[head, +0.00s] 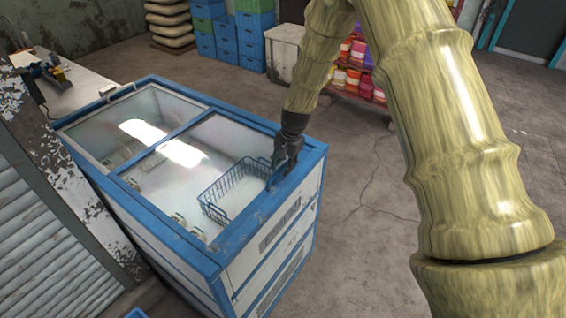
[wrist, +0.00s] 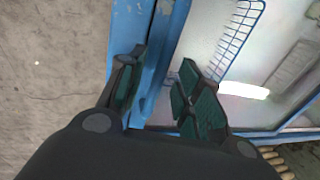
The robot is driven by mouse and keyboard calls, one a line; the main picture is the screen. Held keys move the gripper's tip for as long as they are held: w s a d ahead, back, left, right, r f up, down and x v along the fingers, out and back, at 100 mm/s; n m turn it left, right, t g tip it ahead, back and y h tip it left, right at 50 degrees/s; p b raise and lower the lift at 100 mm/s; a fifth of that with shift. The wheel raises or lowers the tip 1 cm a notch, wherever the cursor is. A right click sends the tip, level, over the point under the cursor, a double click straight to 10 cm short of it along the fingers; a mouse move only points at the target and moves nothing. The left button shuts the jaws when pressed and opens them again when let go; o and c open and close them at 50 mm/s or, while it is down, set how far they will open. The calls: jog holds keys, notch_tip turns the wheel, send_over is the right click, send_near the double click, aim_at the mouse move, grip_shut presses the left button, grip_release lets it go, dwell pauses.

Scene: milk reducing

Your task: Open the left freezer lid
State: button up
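The chest freezer (head: 262,228) is white with a blue frame and two glass lid panels side by side. The left panel (head: 105,128) is at the far left end, and the right panel (head: 165,172) is nearer my gripper. Both look closed. My gripper (head: 287,155) points down at the freezer's right end, by the blue frame. In the wrist view my gripper (wrist: 160,90) has its fingers apart, one on each side of a blue frame bar (wrist: 157,70). I cannot tell whether either finger touches it.
A blue wire basket (head: 236,190) shows through the right panel. A cluttered table (head: 75,88) stands beyond the left end, and a shutter wall (head: 40,240) is close on the left. Blue crates (head: 228,42) are at the back. The floor (head: 365,225) right of the freezer is clear.

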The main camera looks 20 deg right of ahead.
jog(key=shift+f, duration=0.2)
grip_shut()
jog(key=shift+w, duration=0.1)
